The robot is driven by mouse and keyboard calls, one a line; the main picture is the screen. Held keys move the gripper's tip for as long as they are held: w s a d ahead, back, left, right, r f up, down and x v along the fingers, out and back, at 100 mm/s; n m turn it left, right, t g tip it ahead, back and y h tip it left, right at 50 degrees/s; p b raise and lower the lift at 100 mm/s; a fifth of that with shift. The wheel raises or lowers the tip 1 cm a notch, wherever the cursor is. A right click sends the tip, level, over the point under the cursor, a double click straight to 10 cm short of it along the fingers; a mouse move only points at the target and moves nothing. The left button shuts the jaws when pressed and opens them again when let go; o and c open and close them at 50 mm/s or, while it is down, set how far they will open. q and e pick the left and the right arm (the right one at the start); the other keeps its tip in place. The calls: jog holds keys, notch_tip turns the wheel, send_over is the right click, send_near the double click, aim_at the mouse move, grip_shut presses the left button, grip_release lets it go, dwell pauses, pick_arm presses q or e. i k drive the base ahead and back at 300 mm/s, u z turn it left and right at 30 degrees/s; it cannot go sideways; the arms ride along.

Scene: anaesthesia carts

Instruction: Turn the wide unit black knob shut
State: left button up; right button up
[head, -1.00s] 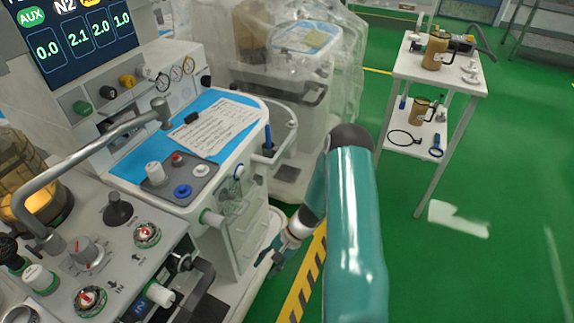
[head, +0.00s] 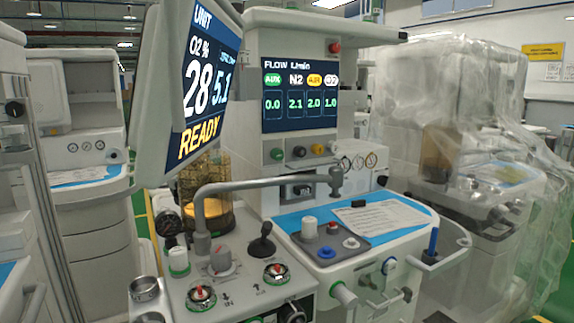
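The unit with the flow screen (head: 299,95) has a row of small knobs under that screen. Its black knob (head: 299,152) sits between a green knob (head: 277,154) and a yellow knob (head: 317,150), with a white knob at the right end. How far the black knob is turned is too small to tell. The screen reads 0.0, 2.1, 2.0 and 1.0. Neither of my grippers is in the head view, so nothing of mine is seen touching the knob.
A bent grey metal arm (head: 265,184) crosses in front, below the knobs. A tilted READY screen (head: 197,85) stands at the left. A black-topped lever (head: 262,246) rises from the front panel. A paper sheet (head: 380,219) lies on the blue top. A plastic-covered machine (head: 470,190) stands right.

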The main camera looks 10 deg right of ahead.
aim_at(300, 152)
jog(key=u, duration=0.3)
jog(key=k, duration=0.2)
jog(key=z, duration=0.55)
jog(key=i, duration=0.15)
jog(key=u, duration=2.55)
jog(key=k, duration=1.5)
jog(key=z, duration=1.2)
jog(key=i, duration=1.05)
